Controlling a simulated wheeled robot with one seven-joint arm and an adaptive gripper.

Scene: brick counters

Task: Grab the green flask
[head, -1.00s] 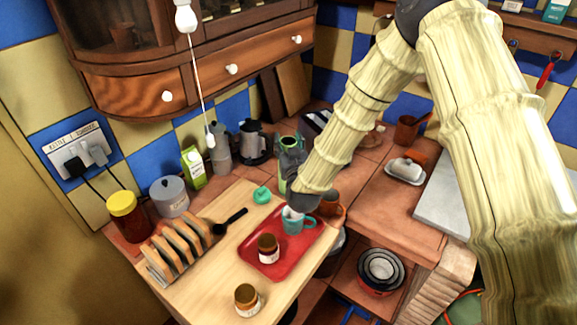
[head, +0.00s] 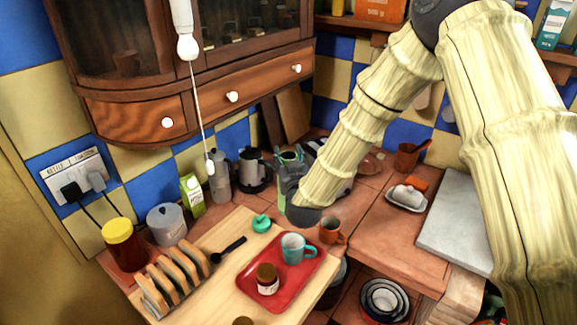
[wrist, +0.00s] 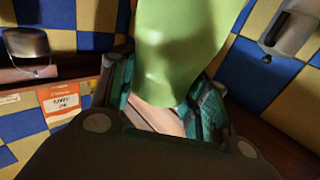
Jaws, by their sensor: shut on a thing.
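In the wrist view the flask (wrist: 185,45) fills the upper middle as a smooth, light green body. The teal-padded fingers of my gripper (wrist: 165,98) lie on either side of its lower part in that view, shut on it. The flask's base is hidden in the head view, so I cannot see clearly whether it touches the counter.
An orange mug (head: 331,231) is on the right. A wooden cabinet (head: 200,105) hangs above.

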